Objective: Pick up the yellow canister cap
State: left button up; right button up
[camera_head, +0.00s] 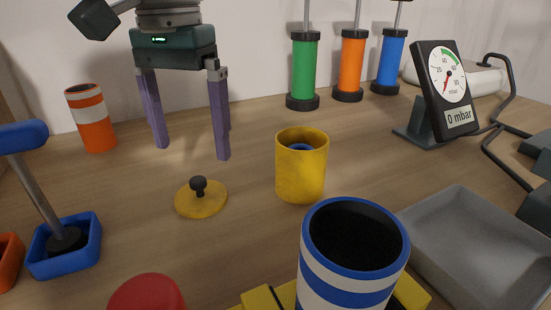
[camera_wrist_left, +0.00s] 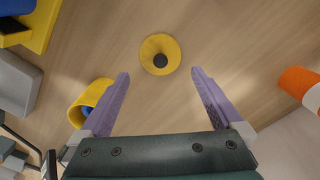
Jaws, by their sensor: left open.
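The yellow canister cap (camera_head: 190,205) lies flat on the table as a round disc with a dark knob on top. My left gripper (camera_head: 191,152) is open and empty, its two purple fingers pointing down behind the cap and above the table. In the left wrist view the cap (camera_wrist_left: 168,43) shows just beyond the gap between the fingertips (camera_wrist_left: 160,73), roughly centred and apart from both. The yellow canister (camera_head: 300,178) stands open and upright to the right of the cap, with something blue inside. It also shows in the wrist view (camera_wrist_left: 90,92), beside one finger. My right gripper is not in view.
An orange-and-white cylinder (camera_head: 91,120) stands behind left. A blue tray (camera_head: 65,262) with a blue-handled rod is at left. A red round object (camera_head: 147,292) and a blue-and-white canister (camera_head: 350,275) are in front. A grey tray (camera_head: 475,250) and gauge (camera_head: 445,90) are at right.

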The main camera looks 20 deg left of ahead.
aim_at(197, 179)
pick_arm(q)
notch_tip(197, 179, down, 2)
jog(key=shift+d+f, duration=0.1)
notch_tip(197, 179, down, 5)
jog(key=shift+f+b, duration=0.1)
jog(key=shift+b, duration=0.75)
jog(key=shift+c, duration=0.2)
jog(key=c, duration=0.9)
jog(key=shift+c, duration=0.2)
